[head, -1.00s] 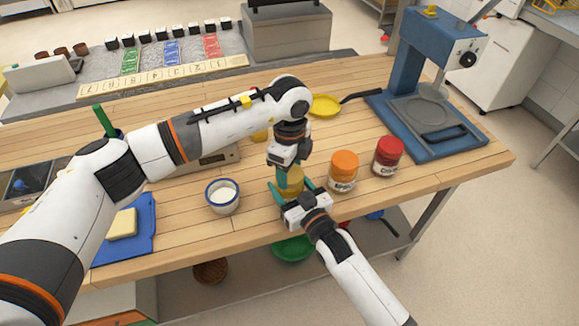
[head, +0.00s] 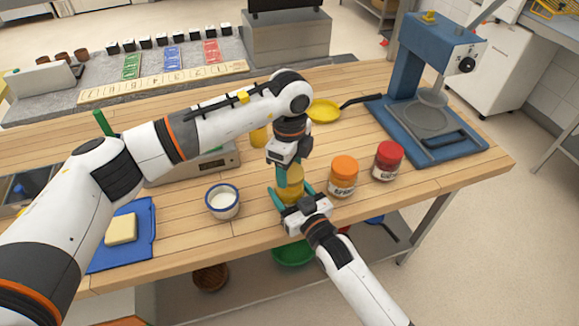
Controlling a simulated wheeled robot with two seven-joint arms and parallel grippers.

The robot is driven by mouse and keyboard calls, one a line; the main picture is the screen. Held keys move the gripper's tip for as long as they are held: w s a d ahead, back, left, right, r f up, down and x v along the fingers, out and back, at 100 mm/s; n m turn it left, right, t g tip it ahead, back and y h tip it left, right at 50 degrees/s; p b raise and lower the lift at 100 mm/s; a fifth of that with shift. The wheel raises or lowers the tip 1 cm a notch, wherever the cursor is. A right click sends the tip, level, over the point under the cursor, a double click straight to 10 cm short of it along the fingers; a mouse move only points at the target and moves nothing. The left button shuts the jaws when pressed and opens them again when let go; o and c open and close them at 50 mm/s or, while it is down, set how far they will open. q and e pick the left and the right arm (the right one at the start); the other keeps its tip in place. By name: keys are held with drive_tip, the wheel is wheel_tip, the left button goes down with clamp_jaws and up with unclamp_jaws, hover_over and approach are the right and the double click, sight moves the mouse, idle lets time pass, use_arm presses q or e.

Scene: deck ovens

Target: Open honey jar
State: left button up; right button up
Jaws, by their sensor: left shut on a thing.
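The honey jar (head: 294,186) is a small yellow jar standing upright near the front edge of the wooden table. It is partly hidden by my grippers. My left gripper (head: 287,172) points down from above and is shut at the top of the jar; the lid itself is hidden between its fingers. My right gripper (head: 292,192) comes from the front edge, with one green finger on each side of the jar's body, and seems shut on it.
An orange-lidded jar (head: 343,177) and a red-lidded jar (head: 388,161) stand close to the right. A white bowl (head: 223,201) is to the left, near butter (head: 121,229) on a blue board (head: 138,246). Behind are a yellow pan (head: 324,111) and blue press (head: 410,75).

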sight(290, 172)
use_arm(q)
drive_tip(key=shift+r, duration=0.1)
use_arm(e)
drive_tip(key=shift+f, duration=0.1)
use_arm(q)
drive_tip(key=shift+r, duration=1.9)
use_arm(e)
drive_tip(key=o, duration=2)
drive_tip(key=shift+c, duration=0.2)
